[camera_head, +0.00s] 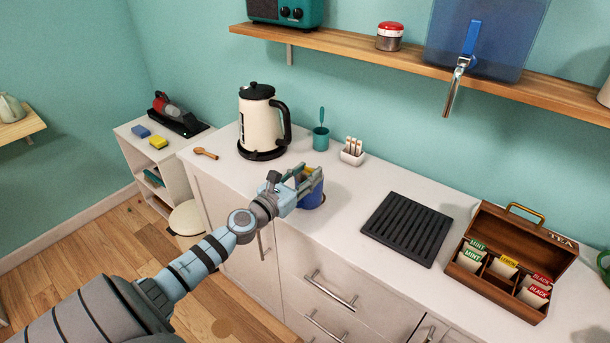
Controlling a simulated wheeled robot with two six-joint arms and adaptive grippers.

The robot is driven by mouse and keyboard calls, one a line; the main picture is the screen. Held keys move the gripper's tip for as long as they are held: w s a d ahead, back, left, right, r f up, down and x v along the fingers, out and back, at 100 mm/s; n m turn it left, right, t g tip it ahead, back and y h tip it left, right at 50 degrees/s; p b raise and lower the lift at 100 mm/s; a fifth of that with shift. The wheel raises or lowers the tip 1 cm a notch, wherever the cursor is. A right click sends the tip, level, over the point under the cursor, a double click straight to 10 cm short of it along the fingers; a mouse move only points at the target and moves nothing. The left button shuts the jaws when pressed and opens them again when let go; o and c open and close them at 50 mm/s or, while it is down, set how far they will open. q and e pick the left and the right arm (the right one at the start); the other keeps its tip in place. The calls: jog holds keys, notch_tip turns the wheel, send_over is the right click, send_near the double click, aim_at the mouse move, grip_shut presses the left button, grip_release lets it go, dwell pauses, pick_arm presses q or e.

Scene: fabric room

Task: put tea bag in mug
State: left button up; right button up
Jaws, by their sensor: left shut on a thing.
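A blue mug (313,193) stands on the white counter, below the kettle and left of the black rack. My left gripper (305,175) is at the mug's near left side, its fingers over the mug's upper part and hiding much of it. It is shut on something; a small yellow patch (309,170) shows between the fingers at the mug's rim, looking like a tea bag. Whether it is inside the mug I cannot tell. A wooden tea box (487,285) stands open at the right, with mint, lemon and black tea bags (507,267) in it. My right gripper is not in view.
A cream kettle (257,120), a teal cup with a spoon (321,137) and a small white holder (353,152) stand behind the mug. A black ridged rack (406,228) lies between mug and tea box. A wooden shelf (350,58) hangs above.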

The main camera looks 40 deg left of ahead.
pick_arm(q)
jog(key=shift+f, duration=0.15)
jog(key=o, duration=0.8)
jog(key=shift+s, duration=0.1)
jog(key=shift+c, duration=0.2)
jog(key=s, duration=1.2)
jog(key=shift+d, duration=0.15)
